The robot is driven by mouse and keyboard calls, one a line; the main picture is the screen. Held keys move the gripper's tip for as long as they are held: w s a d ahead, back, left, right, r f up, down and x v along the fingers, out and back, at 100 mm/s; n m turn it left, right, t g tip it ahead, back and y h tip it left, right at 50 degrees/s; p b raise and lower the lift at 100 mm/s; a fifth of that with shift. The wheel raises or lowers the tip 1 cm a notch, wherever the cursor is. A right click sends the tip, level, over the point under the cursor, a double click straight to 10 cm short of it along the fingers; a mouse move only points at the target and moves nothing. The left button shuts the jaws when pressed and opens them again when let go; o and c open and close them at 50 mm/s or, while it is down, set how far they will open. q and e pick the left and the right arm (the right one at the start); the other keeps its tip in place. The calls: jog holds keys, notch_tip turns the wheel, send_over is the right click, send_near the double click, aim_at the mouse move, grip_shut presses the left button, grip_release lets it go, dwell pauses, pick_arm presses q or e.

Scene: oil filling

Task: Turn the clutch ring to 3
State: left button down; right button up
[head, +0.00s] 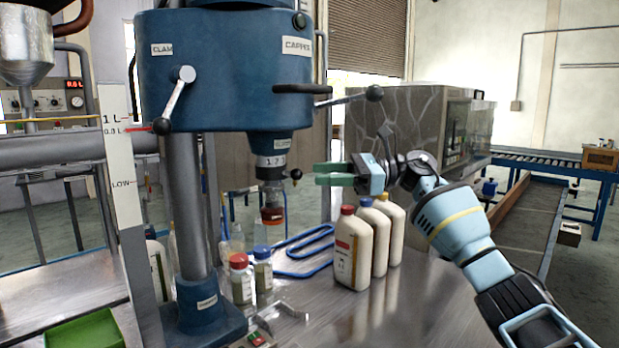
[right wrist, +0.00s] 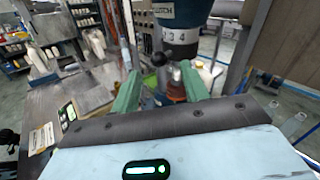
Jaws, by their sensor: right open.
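The clutch ring (head: 271,161) is a pale band with dark numbers, low on the capper head (head: 225,75), a blue machine body on a column. Its numbers also show on the ring in the right wrist view (right wrist: 180,37). A small dark ball knob (head: 296,174) sticks out to the right of the ring; a dark ball also shows in the right wrist view (right wrist: 158,59). My right gripper (head: 318,174), with green fingers, is open just right of the knob. In the wrist view its fingers stand either side of the knob, apart from it. My left gripper is not in view.
White bottles with red and blue caps (head: 353,248) stand on the metal table below my right gripper. Small capped jars (head: 241,278) stand by the column. Lever handles (head: 335,98) jut from the head above my gripper.

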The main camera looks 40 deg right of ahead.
jog(key=shift+v, duration=1.5)
